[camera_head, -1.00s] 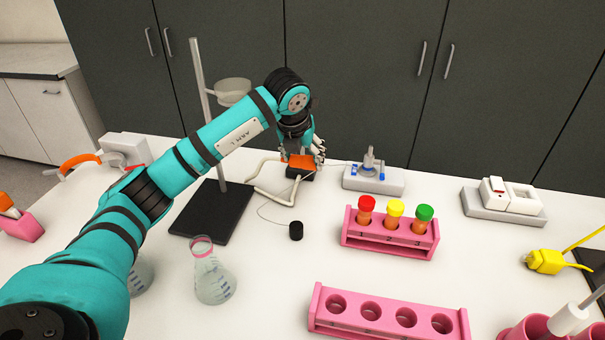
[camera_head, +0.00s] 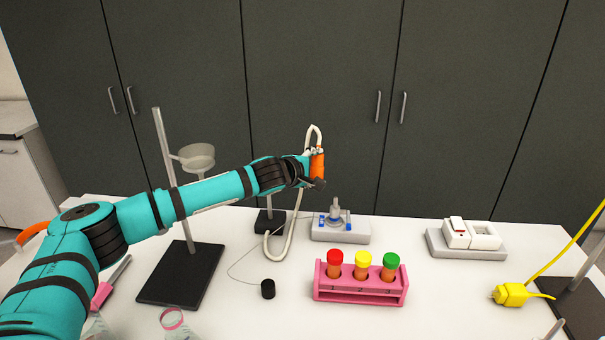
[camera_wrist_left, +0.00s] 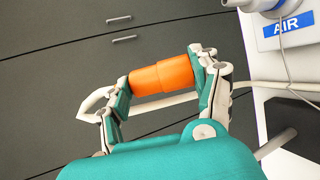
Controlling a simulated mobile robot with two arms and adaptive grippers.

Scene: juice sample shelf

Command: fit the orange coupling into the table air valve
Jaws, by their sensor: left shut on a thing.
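The orange coupling (camera_head: 317,164) is between the fingers of my left gripper (camera_head: 312,169), lifted above the back of the table. In the left wrist view the coupling (camera_wrist_left: 163,75) lies across the view with a finger at each side, and my left gripper is shut on it. A cream hose (camera_head: 297,225) loops by the gripper and down to the table. The table air valve (camera_head: 340,230), a pale block with blue parts and a grey upright nozzle, stands below and slightly right of the coupling, apart from it. Its blue AIR label (camera_wrist_left: 285,27) shows at upper right in the wrist view. My right gripper is out of view.
A black block (camera_head: 265,226) stands left of the valve. A stand with a black base (camera_head: 180,275) is further left. A pink rack (camera_head: 360,290) with three capped tubes is in front of the valve. A white switch box (camera_head: 470,235) is at right.

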